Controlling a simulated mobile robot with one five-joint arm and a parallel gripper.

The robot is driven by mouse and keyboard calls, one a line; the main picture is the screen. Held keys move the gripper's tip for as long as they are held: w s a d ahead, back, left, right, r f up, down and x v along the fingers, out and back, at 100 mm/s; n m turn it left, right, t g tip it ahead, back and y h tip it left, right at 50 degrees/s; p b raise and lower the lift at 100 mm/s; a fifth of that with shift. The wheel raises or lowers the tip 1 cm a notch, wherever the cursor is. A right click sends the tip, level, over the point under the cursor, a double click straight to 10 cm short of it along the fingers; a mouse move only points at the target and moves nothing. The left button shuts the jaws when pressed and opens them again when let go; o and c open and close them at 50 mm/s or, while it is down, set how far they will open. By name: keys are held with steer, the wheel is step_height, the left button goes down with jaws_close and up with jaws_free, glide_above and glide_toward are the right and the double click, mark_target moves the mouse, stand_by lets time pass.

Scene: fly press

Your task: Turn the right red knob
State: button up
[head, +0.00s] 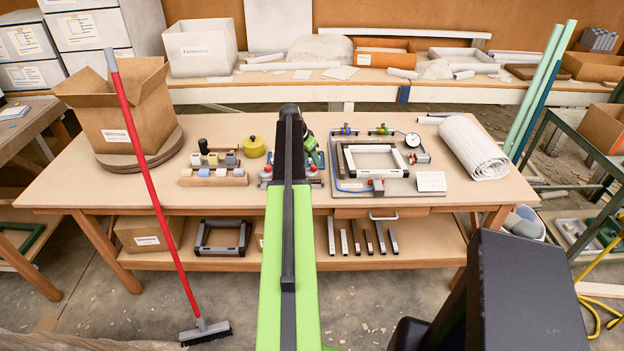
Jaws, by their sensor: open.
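A small red part (313,170), which looks like the right red knob, shows just right of my arm on the table. Another small red part (266,171) shows just left of my arm. Both seem to sit on a grey-blue device whose middle is hidden behind my arm. A green and black piece (311,146) shows behind the right one. My green and black arm reaches forward over the table, its dark far end between the two red parts in the picture. My gripper's fingers are hidden, and I cannot see contact with either red part.
Left on the table (90,187) are a block rack (212,181), a yellow pot (254,147) and an open carton (130,110). Right are a plate with a white frame (374,160), a gauge and a white roll (472,148). A red-handled broom (152,190) leans across the front left.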

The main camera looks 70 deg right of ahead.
mark_target(313, 167)
steer(key=b+x, duration=0.3)
steer(key=x, duration=0.2)
steer(key=shift+r, duration=0.1)
